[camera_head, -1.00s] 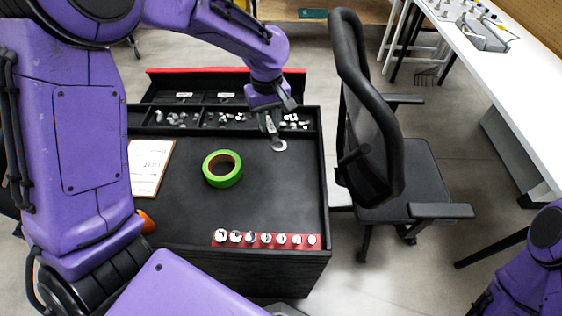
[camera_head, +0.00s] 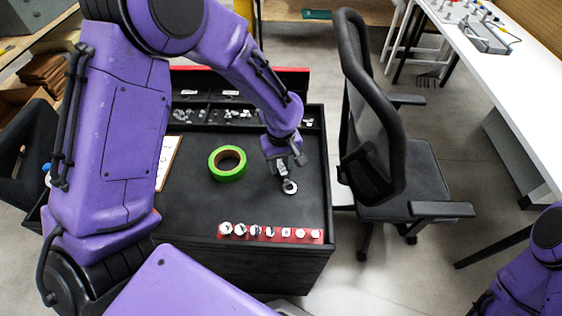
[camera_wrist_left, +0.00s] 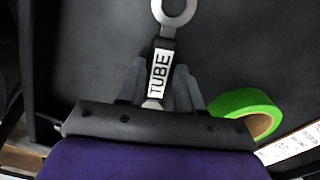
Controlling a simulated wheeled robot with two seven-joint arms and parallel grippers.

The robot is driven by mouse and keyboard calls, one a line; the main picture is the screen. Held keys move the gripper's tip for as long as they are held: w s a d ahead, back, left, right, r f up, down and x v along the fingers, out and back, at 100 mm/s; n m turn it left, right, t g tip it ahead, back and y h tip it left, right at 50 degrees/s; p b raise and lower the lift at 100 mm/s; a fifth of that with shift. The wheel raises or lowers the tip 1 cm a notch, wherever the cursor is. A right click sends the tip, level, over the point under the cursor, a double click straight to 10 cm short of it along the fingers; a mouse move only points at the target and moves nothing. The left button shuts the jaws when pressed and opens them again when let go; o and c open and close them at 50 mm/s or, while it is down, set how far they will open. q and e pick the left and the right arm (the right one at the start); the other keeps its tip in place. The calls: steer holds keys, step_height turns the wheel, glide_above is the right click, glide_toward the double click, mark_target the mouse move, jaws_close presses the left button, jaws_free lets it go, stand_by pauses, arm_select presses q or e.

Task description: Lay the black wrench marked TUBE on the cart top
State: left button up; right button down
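The black wrench marked TUBE (camera_wrist_left: 161,68) shows in the left wrist view, with its white label between the fingers and its silver ring end beyond them. In the head view its ring end (camera_head: 290,187) is over the right part of the black cart top (camera_head: 205,208). My left gripper (camera_head: 281,170) is shut on the wrench's handle, pointing down at the cart top. I cannot tell whether the wrench touches the surface. My right gripper is out of view; only part of my right arm shows at the lower right.
A green tape roll (camera_head: 227,163) lies left of the gripper. A red strip with several round white pieces (camera_head: 270,233) lies along the front edge. A clipboard (camera_head: 167,160) is at the left, partly behind my arm. Small-parts bins (camera_head: 240,115) are at the back. A chair (camera_head: 400,170) stands right.

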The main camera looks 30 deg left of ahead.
mark_target(281, 167)
arm_select(q)
steer(key=shift+o, duration=1)
steer(key=shift+s+r, duration=0.1)
steer(key=shift+r, duration=0.4)
step_height(281, 167, up, 11)
steer(key=shift+r+p, duration=0.15)
steer(key=shift+p, duration=0.15)
